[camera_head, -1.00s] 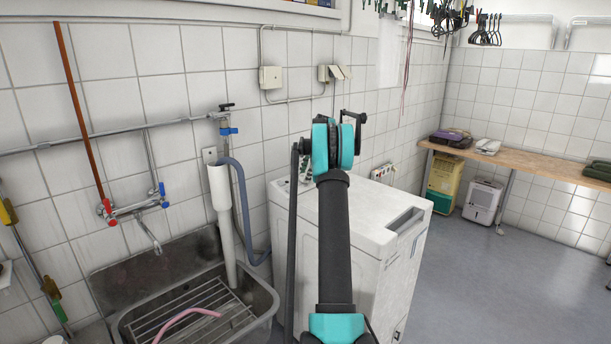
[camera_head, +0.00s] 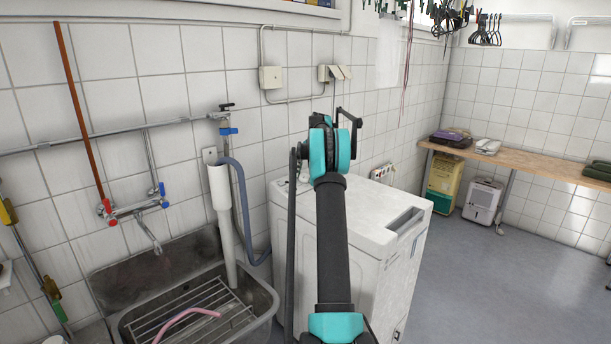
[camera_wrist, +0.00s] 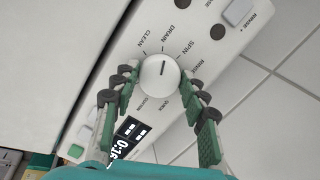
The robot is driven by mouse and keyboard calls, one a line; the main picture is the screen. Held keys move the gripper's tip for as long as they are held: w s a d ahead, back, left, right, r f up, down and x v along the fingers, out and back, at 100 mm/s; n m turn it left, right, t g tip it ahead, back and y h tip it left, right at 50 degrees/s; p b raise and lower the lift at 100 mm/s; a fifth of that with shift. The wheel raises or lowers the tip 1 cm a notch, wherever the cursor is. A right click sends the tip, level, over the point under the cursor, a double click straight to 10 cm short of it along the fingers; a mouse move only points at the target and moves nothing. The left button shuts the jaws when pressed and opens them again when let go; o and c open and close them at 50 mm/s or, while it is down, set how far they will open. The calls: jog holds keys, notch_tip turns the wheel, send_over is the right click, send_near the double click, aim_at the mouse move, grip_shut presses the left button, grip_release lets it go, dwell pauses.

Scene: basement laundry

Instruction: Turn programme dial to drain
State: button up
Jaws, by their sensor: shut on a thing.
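The programme dial (camera_wrist: 157,88) is a round white knob on the washing machine's panel in the wrist view. Its short dark mark points up and slightly right, roughly toward the DRAIN label (camera_wrist: 168,33). CLEAN is printed to the left of DRAIN; SPIN and RINSE follow on the right. My gripper (camera_wrist: 157,78) is shut on the dial, one finger on each side. In the head view the white top-loading machine (camera_head: 378,225) stands beside the sink; my arm hides the dial and gripper there.
A lit display (camera_wrist: 123,142) sits below the dial, partly covered by my gripper. Buttons (camera_wrist: 217,32) lie at the upper right of the panel. A metal sink (camera_head: 250,318) with a grey drain hose (camera_head: 243,205) is left of the machine.

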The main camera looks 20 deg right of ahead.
jog(key=shift+n, duration=0.5)
jog(key=o, duration=1.2)
jog(key=shift+c, duration=0.2)
jog(key=shift+r, duration=0.1)
jog(key=v, duration=1.2)
